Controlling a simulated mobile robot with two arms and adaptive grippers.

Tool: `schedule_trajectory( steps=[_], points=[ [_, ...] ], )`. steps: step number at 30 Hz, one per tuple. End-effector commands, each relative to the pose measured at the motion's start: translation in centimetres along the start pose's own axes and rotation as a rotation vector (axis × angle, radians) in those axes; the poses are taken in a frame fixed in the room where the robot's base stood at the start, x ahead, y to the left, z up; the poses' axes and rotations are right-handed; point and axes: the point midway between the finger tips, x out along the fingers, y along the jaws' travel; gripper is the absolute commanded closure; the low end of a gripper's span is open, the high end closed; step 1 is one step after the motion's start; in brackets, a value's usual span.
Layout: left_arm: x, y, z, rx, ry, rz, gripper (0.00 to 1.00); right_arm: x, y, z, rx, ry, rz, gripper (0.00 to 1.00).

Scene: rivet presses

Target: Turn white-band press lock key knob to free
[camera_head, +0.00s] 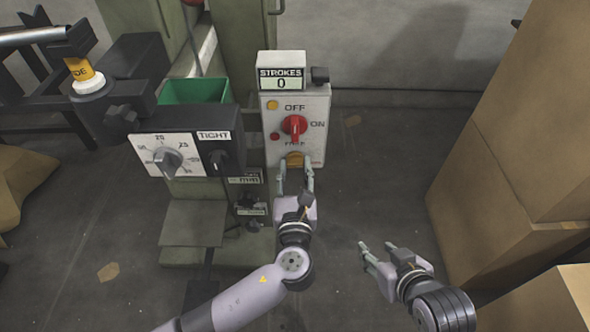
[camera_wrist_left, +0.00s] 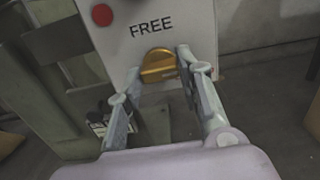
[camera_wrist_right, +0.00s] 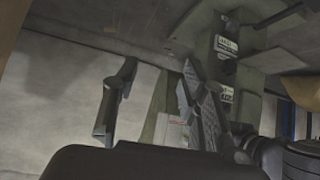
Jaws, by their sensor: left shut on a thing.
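The lock key knob (camera_head: 294,160) is a yellow knob low on the light control panel (camera_head: 313,103), just below the word FREE. In the left wrist view the knob (camera_wrist_left: 158,66) shows its grip bar nearly level, slightly tilted, under the FREE label. My left gripper (camera_head: 295,176) has its fingers on either side of the knob and is shut on it. The fingers hide part of its sides, and any other lock label is not visible. My right gripper (camera_head: 378,247) is open and empty over the floor to the right. No white band is clearly seen on this panel.
A red OFF/ON switch (camera_head: 294,126) sits above the knob, below a STROKES counter (camera_head: 281,79) showing 0. A dial box (camera_head: 183,143) marked TIGHT and a green bin (camera_head: 192,91) stand left. Cardboard boxes (camera_head: 500,190) stand right.

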Motion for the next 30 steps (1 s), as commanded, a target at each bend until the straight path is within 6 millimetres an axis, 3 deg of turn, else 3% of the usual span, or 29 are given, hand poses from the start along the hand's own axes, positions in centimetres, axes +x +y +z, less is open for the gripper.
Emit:
schedule_trajectory(
  steps=[14,24,30],
  points=[
    [0.0,0.0,0.0,-0.07,0.001,0.001,0.95,-0.1,0.0,0.1,0.0,-0.007,0.0,0.6],
    [0.0,0.0,-0.1,-0.329,0.002,0.002,0.95,0.0,0.0,0.5,0.001,-0.022,0.001,0.6],
    [0.0,0.0,-0.1,-0.52,0.001,0.001,0.95,0.3,-0.2,-1.3,-0.001,0.07,-0.004,0.6]
  ],
)
